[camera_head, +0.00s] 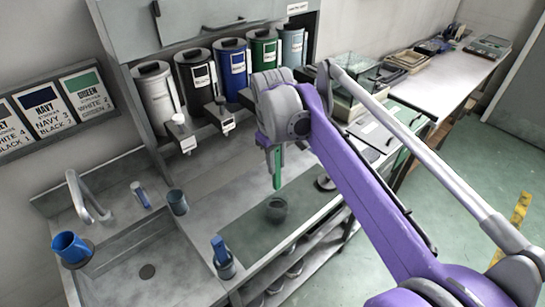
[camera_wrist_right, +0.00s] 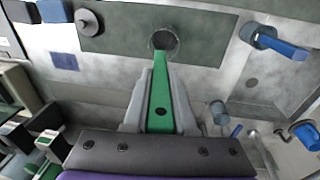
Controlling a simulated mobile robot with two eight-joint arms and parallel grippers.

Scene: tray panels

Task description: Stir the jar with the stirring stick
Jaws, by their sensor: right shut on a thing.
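My right gripper (camera_head: 274,147) is shut on a green stirring stick (camera_head: 277,170), which hangs roughly upright. The stick also shows between the fingers in the right wrist view (camera_wrist_right: 160,90). A small see-through greenish jar (camera_head: 277,209) stands on a dark green mat (camera_head: 248,237) on the counter. In the head view the stick's lower tip ends just above the jar's rim. In the right wrist view the tip overlaps the near edge of the jar's round opening (camera_wrist_right: 163,40). My left gripper is in neither view.
A holder with a blue-handled item (camera_head: 222,257) stands near the counter's front edge. A grey cup (camera_head: 177,202), a blue mug (camera_head: 70,247) and a tap (camera_head: 85,200) are around the sink at left. Several paint canisters (camera_head: 232,68) line the shelf behind. A round lid-like disc (camera_head: 325,183) lies right of the jar.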

